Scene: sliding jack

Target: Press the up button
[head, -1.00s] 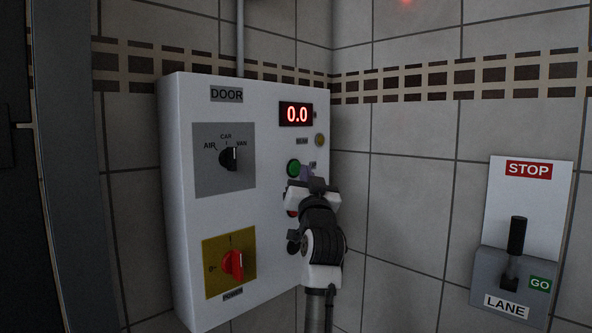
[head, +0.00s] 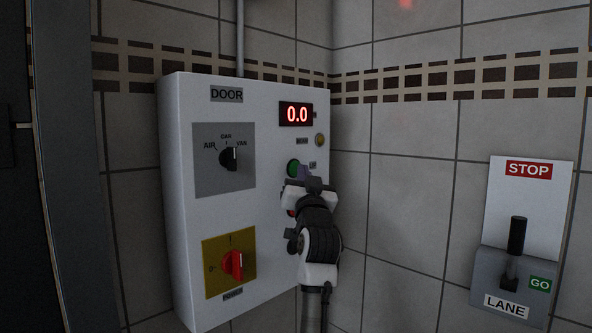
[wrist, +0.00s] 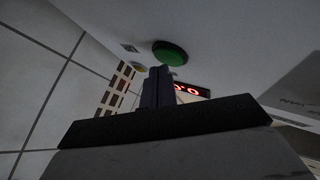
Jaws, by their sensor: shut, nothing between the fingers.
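The up button is a round green button (head: 293,168) on the right part of the white control box, with a small "UP" label (head: 313,165) to its right. It also shows in the wrist view as a green disc (wrist: 170,53). My gripper (head: 304,173) is shut and empty, close in front of the panel. In the head view its tip overlaps the lower right edge of the green button. In the wrist view the shut fingers (wrist: 158,86) point at the panel just below the button in the picture. I cannot tell whether they touch it.
The control box (head: 210,108) carries a red display (head: 296,114) reading 0.0, a yellowish lamp (head: 319,140), a black selector (head: 229,157) and a red power switch (head: 233,264). A red button is mostly hidden behind my gripper. A lane lever (head: 515,250) is on the right wall.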

